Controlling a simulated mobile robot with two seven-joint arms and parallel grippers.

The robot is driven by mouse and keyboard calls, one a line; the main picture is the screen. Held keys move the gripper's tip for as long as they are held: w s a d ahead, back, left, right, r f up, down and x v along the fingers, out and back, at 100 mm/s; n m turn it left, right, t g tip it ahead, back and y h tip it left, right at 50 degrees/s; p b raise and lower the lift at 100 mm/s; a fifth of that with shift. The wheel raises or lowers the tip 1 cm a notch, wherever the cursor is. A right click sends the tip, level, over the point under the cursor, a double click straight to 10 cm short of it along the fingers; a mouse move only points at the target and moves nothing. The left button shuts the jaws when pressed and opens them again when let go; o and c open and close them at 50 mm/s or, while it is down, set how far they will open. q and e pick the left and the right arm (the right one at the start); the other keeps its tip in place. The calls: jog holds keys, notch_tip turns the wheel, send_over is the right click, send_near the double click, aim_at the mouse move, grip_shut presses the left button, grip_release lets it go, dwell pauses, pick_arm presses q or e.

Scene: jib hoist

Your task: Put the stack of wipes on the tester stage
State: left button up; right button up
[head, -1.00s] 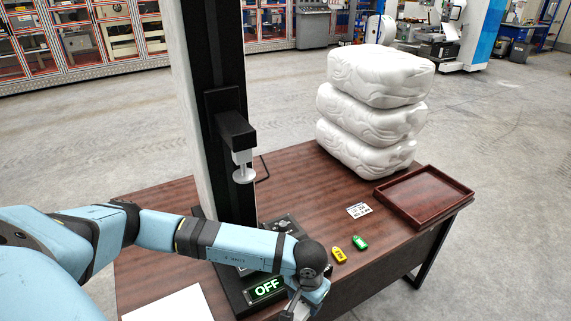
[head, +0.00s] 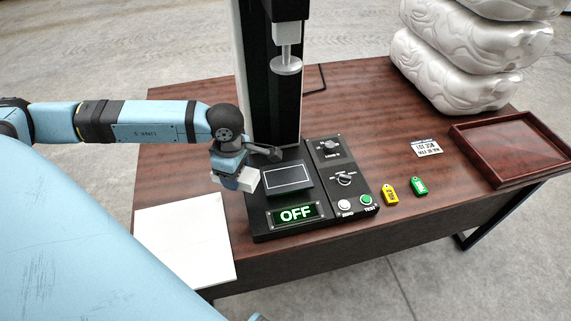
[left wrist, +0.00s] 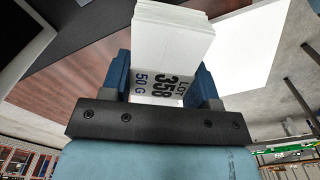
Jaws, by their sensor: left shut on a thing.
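The stack of wipes (head: 248,182) is a small white block in my left gripper (head: 238,180). In the left wrist view the stack (left wrist: 172,42) stands between the two blue fingers, with "LOT 358 50 G" printed on its near face. My left gripper is shut on it, just left of the tester stage (head: 289,179). The stage is a dark square plate with a white outline, and it looks bare. I cannot tell the height of the stack over the tester base. My right gripper is not in view.
A white sheet (head: 185,240), yellow tag (head: 390,195), green tag (head: 419,186) and brown tray (head: 512,150) lie around.

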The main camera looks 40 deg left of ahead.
pick_arm(q)
jog(key=a+n+b, duration=0.1)
jog(key=n, duration=0.1)
jog(key=s+a+f+n+b, duration=0.1)
jog(key=n+b, duration=0.1)
jog(key=n, duration=0.1)
jog(key=s+a+n+b, duration=0.1)
jog(key=n, duration=0.1)
jog(key=shift+a+f+n, duration=0.3)
jog(key=shift+a+n, duration=0.05)
jog(key=shift+n, duration=0.05)
jog(key=shift+s+a+r+n+b, duration=0.1)
jog(key=shift+s+a+n+b, duration=0.1)
jog(key=shift+n+b, duration=0.35)
jog(key=shift+s+a+r+n+b, duration=0.15)
jog(key=shift+n+b, duration=0.2)
jog(key=shift+n, duration=0.7)
jog(key=shift+w+d+r, duration=0.1)
jog(key=shift+w+d, duration=0.05)
jog(key=shift+w, duration=0.1)
send_over(286, 176)
jog(key=shift+p, duration=0.4)
jog(key=shift+f, duration=1.75)
jog(key=shift+s, duration=0.1)
